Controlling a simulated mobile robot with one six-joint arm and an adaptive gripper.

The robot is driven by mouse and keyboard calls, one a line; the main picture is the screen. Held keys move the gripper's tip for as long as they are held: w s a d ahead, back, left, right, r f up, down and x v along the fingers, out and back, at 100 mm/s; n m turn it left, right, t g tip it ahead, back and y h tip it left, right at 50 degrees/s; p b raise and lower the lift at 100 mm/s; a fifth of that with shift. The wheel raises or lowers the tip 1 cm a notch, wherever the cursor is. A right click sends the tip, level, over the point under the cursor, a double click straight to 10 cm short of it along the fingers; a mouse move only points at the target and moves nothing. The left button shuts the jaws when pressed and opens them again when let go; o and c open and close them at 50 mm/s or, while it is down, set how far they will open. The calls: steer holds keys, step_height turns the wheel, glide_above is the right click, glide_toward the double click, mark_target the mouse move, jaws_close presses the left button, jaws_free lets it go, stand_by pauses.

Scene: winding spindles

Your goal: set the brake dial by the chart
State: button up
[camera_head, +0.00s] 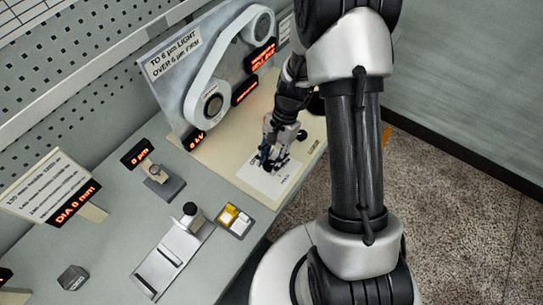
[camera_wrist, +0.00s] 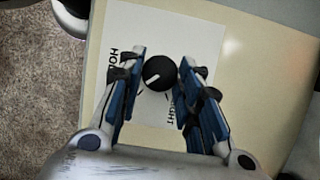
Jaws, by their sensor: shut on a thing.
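The brake dial (camera_wrist: 160,72) is a round black knob with a white pointer mark, set on a white label plate (camera_wrist: 147,111). The plate has partly hidden words; one reads "LIGHT" at lower right, another starts "HO" at left. My gripper (camera_wrist: 158,75) has its blue-padded fingers on both sides of the dial and is shut on it. In the head view my gripper (camera_head: 274,160) is down at the white plate (camera_head: 285,184) and hides the dial. The chart (camera_head: 173,53) reads "TO 6 µm LIGHT, OVER 6 µm FIRM".
A display (camera_head: 137,152) reads "0 µm" by a small grey gauge (camera_head: 163,182). A belt machine (camera_head: 213,102) with red displays stands behind. A "DIA 0 mm" sign (camera_head: 73,203), a slide fixture (camera_head: 173,258) and a small tray (camera_head: 234,220) stand left of my arm.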

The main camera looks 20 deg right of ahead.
steer(key=shift+w+a+n+g+h+p, duration=0.1)
steer(key=shift+n+g+h+p, duration=0.35)
steer(key=shift+n, duration=1.05)
steer(key=o, duration=1)
steer(key=shift+o, duration=0.2)
steer(key=v, duration=1.2)
